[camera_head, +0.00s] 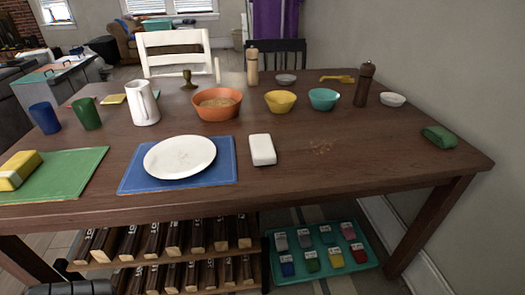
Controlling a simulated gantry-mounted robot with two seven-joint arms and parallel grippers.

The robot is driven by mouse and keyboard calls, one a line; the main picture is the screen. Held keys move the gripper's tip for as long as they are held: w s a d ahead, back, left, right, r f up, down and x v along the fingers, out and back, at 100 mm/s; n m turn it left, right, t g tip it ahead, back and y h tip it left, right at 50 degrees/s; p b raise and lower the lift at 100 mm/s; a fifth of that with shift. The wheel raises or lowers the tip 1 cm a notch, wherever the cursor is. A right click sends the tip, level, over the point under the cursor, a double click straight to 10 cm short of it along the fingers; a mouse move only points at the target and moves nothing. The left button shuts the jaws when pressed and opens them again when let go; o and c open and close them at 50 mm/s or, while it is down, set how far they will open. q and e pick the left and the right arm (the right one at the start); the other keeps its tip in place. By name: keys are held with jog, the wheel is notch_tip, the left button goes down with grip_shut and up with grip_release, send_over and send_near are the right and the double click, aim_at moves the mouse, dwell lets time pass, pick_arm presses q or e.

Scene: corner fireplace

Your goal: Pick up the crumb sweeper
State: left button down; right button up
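A small white block with rounded edges (262,150) lies on the dark wooden table (290,178), just right of the blue placemat. It looks like the crumb sweeper, though its underside is hidden. Nothing is touching the white block. A dark part of what looks like my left arm or gripper (75,287) shows at the bottom left edge, below the tabletop and well away from the block. Its fingertips cannot be made out. My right gripper is not in view.
A white plate (180,157) sits on the blue placemat (222,172). Bowls, a pitcher (143,103), cups and mills stand farther back. A green folded item (438,137) lies far right. Below are a rack (255,262) and a teal tray (372,258).

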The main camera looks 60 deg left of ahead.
pick_arm(q)
jog(key=shift+d, duration=0.1)
jog(key=c, duration=1.5)
grip_release()
jog(key=o, duration=1.4)
